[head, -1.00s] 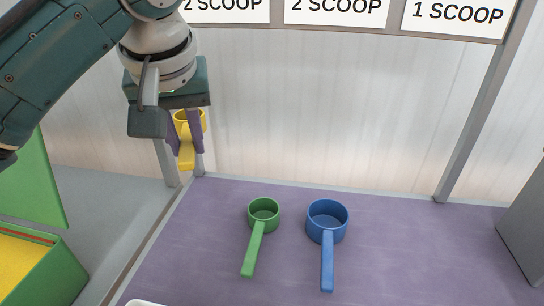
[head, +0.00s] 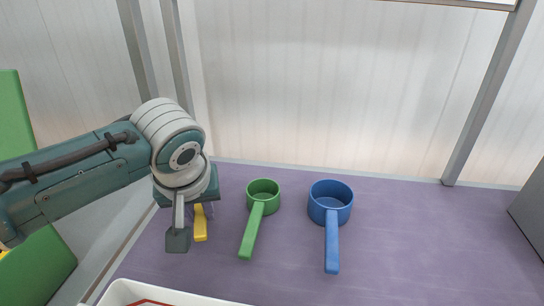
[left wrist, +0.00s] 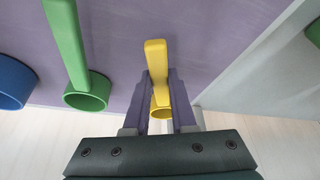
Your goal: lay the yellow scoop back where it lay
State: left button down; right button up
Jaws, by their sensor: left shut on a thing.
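The yellow scoop (head: 200,223) is at the left end of the purple table, left of the green scoop. I cannot tell whether the scoop touches the table. My right gripper is not in view.
A green scoop (head: 263,193) and a blue scoop (head: 330,201) lie on the purple table (head: 430,235), handles toward the front. A white-rimmed tray (head: 122,292) is at the front edge. A grey box (head: 530,215) stands at right. The table between blue scoop and box is clear.

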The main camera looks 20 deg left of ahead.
pick_arm(q)
jog(key=shift+f, duration=0.45)
